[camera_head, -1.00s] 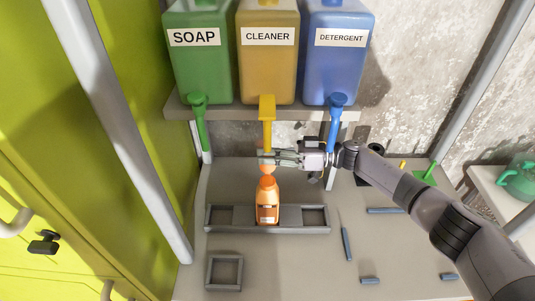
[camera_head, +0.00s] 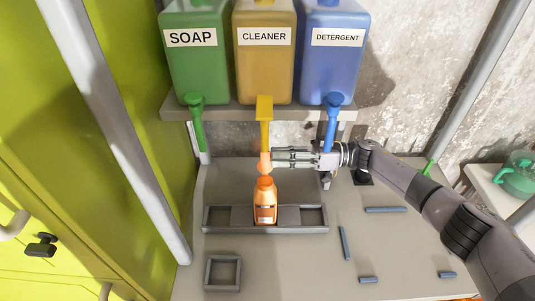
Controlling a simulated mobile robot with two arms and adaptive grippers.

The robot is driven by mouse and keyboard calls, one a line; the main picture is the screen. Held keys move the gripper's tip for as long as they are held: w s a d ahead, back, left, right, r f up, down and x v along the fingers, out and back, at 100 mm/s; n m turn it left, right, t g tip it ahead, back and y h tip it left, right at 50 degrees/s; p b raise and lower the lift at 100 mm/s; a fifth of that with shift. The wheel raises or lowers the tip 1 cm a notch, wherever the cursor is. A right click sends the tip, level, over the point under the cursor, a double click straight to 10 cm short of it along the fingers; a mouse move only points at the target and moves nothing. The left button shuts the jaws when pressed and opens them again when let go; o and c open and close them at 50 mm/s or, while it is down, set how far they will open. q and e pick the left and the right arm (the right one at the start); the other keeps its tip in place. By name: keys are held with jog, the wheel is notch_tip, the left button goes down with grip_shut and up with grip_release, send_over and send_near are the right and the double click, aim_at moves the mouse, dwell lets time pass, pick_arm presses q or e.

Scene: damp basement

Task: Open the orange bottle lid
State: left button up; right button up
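The orange bottle (camera_head: 265,203) stands upright in the middle of a grey rack (camera_head: 225,217) on the table. My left gripper is not in view.
Green soap (camera_head: 199,76), yellow cleaner (camera_head: 264,72) and blue detergent (camera_head: 334,74) containers stand on a shelf, their taps hanging near the gripper. A small square frame (camera_head: 223,272) and several blue-grey bars (camera_head: 345,243) lie on the table. A sloping post (camera_head: 125,140) is at left.

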jog(key=d, duration=0.7)
jog(key=shift+d, duration=0.35)
